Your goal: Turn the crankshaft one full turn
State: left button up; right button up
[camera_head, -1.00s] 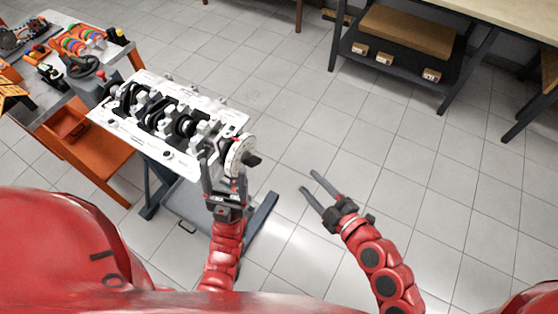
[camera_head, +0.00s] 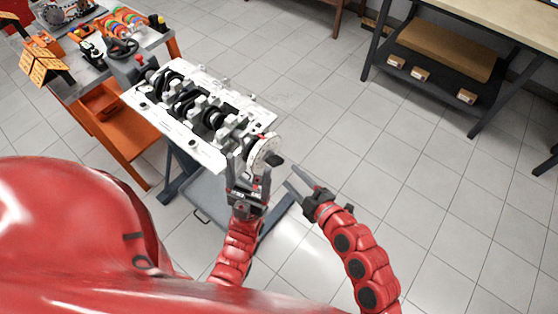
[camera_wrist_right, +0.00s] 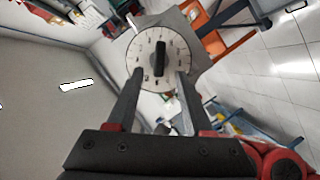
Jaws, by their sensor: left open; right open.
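The white engine block (camera_head: 190,115) sits on a stand with the dark crankshaft (camera_head: 212,117) lying along its top. A round graduated disc (camera_head: 264,152) with a black handle (camera_head: 276,160) is at the block's near right end. The disc (camera_wrist_right: 150,49) faces the right wrist camera, its black bar handle (camera_wrist_right: 160,60) upright between my finger tips. My left gripper (camera_head: 247,158) is open beside the disc at the block's end; whether it touches cannot be told. My right gripper (camera_head: 305,175) is open and empty, apart from the handle, to its right; it shows in the wrist view (camera_wrist_right: 158,85).
An orange tool cart (camera_head: 120,130) with a grey top and tools stands at the left. The tiled floor between is free.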

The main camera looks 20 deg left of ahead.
aim_at(279, 164)
jog(key=p+x, duration=0.2)
jog(key=x, duration=0.5)
jog(key=shift+w+a+r, duration=0.1)
jog(key=shift+w+a, duration=0.1)
jog(key=shift+a, duration=0.05)
grip_shut()
